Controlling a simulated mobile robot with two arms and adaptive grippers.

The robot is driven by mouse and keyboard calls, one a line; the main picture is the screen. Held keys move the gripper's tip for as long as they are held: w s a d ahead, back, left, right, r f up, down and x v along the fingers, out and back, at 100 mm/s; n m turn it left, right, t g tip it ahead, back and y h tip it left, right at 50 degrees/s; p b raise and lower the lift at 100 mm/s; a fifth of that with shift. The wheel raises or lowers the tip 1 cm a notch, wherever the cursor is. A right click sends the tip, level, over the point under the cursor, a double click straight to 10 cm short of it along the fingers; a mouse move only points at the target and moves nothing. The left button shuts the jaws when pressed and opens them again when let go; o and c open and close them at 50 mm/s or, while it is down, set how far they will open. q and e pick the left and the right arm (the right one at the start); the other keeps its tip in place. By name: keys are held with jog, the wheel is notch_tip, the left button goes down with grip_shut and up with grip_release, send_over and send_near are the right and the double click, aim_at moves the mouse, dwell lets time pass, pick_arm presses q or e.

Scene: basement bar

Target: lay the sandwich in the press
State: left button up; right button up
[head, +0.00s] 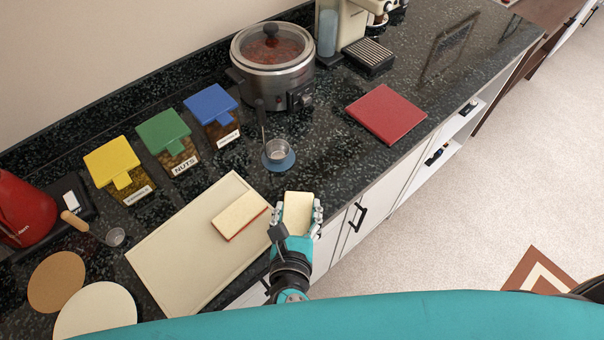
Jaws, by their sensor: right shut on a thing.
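My right gripper (296,216) is shut on a pale, bread-coloured sandwich (298,208), with fingers on its left and right sides. It is at the counter's front edge, just right of the cream board (180,262). A second sandwich (240,215), pale on top with a red lower edge, lies on the board's right part. I cannot pick out a sandwich press for sure. A flat red square (387,113) lies on the counter to the upper right; I cannot tell what it is. My left gripper is not in view.
A steel cooker with a glass lid (272,60) and a coffee machine (345,32) stand at the back. Yellow, green and blue-lidded jars (188,138) line the wall. The dark counter (335,150) is clear before the red square.

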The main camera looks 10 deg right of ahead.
aim_at(311, 182)
jog(key=w, duration=0.1)
jog(key=w+d, duration=0.1)
jog(key=w, duration=0.1)
jog(key=w+d, duration=0.1)
jog(key=w, duration=0.1)
jog(key=shift+w+f, duration=0.15)
jog(key=w, duration=0.2)
jog(key=w+d, duration=0.1)
jog(key=w, duration=0.1)
jog(key=w+d+f, duration=0.1)
jog(key=w, duration=0.1)
jog(key=shift+d+p, duration=0.2)
jog(key=shift+p, duration=0.1)
jog(key=shift+w, duration=0.2)
notch_tip(311, 182, down, 4)
jog(key=b, duration=0.3)
jog(key=shift+r+b, duration=0.1)
jog(key=shift+b, duration=0.3)
jog(key=shift+r, duration=0.1)
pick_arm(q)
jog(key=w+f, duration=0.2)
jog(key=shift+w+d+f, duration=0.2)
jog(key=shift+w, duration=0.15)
pick_arm(e)
jog(key=o, duration=1.2)
